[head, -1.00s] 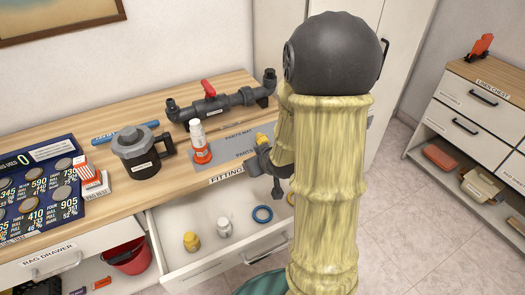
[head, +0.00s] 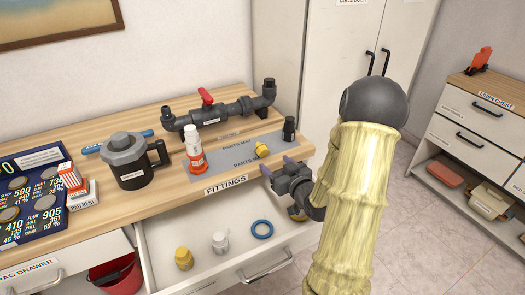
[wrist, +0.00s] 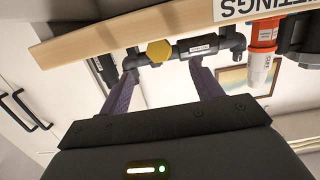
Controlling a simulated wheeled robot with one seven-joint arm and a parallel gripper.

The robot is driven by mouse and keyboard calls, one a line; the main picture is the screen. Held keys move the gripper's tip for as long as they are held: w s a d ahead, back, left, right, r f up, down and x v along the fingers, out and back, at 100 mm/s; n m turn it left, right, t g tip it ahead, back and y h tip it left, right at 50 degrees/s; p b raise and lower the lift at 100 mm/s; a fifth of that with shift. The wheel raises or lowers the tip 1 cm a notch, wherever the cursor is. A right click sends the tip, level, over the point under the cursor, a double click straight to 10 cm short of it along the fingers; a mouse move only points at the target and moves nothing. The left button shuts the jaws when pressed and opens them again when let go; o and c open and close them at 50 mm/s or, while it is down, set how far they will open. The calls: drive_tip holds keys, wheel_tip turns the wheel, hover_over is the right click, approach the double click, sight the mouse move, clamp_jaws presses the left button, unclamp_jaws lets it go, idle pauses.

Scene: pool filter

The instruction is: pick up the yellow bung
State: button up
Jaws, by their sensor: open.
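A small yellow bung (head: 262,150) lies on the grey parts mat (head: 222,166) on the wooden worktop. In the wrist view it appears as a yellow hexagonal end (wrist: 160,50) between and beyond my fingertips. A second yellow piece (head: 184,258) stands in the open fittings drawer. A third yellow bit (head: 297,214) shows in the drawer, partly hidden by my arm. My gripper (head: 278,166) is open and empty at the worktop's front edge, just in front of the bung and apart from it. Its two purple fingers (wrist: 163,66) are spread in the wrist view.
A black bottle (head: 289,129) stands right of the bung on the mat. A white-and-red bottle (head: 195,150) and grey pipework with a red valve (head: 215,112) stand left and behind. The open drawer (head: 215,279), holding a blue ring (head: 262,229), juts out below.

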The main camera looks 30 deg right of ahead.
sight(265, 153)
drive_tip(key=w, duration=0.4)
drive_tip(key=w+f, duration=0.1)
drive_tip(key=w, duration=0.1)
drive_tip(key=shift+a, duration=0.15)
drive_tip(key=shift+w, duration=0.1)
drive_tip(key=w, duration=0.3)
drive_tip(key=w+f+p, duration=0.1)
drive_tip(key=w, duration=0.1)
drive_tip(key=shift+c, duration=0.5)
drive_tip(key=c, duration=0.9)
